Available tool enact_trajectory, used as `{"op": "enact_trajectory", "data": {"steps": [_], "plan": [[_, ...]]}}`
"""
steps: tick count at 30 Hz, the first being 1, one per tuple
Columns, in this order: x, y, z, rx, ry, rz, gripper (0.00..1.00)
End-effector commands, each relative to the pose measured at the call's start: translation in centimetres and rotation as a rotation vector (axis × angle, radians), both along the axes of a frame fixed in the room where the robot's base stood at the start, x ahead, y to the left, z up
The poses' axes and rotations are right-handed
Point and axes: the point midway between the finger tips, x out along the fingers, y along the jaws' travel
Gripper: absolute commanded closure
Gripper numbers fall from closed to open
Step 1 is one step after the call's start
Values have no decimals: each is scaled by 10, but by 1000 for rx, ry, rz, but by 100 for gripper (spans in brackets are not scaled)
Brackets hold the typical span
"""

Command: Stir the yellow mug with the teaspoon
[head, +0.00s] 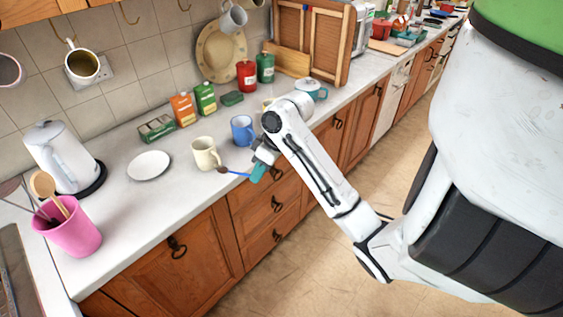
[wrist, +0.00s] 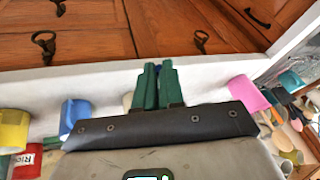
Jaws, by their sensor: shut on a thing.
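The yellow mug (wrist: 14,128) stands at the far left of the wrist view. In the head view only a pale sliver, likely its rim (head: 267,104), shows behind my arm. My gripper (head: 258,172) is shut on the teaspoon (head: 236,173), near the counter's front edge. The spoon has a blue handle and a dark bowl that points left, just in front of a cream mug (head: 205,153). In the wrist view my fingers (wrist: 158,85) are close together with a bit of blue between them. The yellow mug's inside is hidden.
A blue mug (head: 242,130) stands between the cream mug and the yellow mug. A white plate (head: 149,166), a kettle (head: 62,158) and a pink utensil pot (head: 70,230) are to the left. Cartons (head: 183,109) and canisters (head: 246,76) line the back. Mugs hang above.

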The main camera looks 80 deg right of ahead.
Motion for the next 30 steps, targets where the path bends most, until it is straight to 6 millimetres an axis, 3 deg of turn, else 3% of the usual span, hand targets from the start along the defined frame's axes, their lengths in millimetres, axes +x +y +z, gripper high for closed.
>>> {"op": "enact_trajectory", "data": {"steps": [6, 15, 24, 30], "plan": [[73, 63, -25, 12, 5, 55, 100], [145, 171, -57, 6, 10, 131, 100], [180, 280, -81, -10, 5, 212, 100], [185, 328, -90, -17, -1, 250, 100]]}}
